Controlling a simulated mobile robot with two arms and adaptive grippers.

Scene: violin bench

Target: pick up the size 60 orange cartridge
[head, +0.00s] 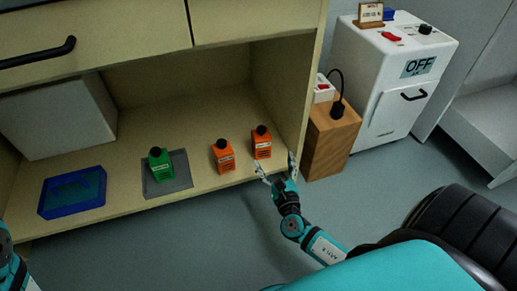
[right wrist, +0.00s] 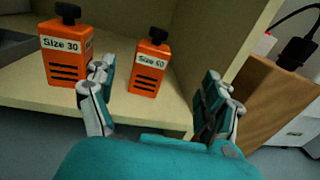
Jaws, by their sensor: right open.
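The size 60 orange cartridge (right wrist: 149,70) stands upright on the shelf, with a black knob on top and a white label. In the head view it is the right one (head: 262,147) of two orange cartridges. My right gripper (head: 277,167) is open and empty in front of it, at the shelf's front edge. In the right wrist view the cartridge shows beyond and between the open fingers (right wrist: 157,98), nearer the left finger, apart from them. Only a bit of my left arm (head: 12,268) shows at the lower left; its fingers cannot be made out.
The size 30 orange cartridge (right wrist: 66,55) stands just left of the size 60 one. A green cartridge (head: 160,162) stands on a grey mat (head: 181,185), with a blue tray (head: 54,208) further left. The cabinet's side wall (head: 301,100) and a wooden block (head: 331,140) are to the right.

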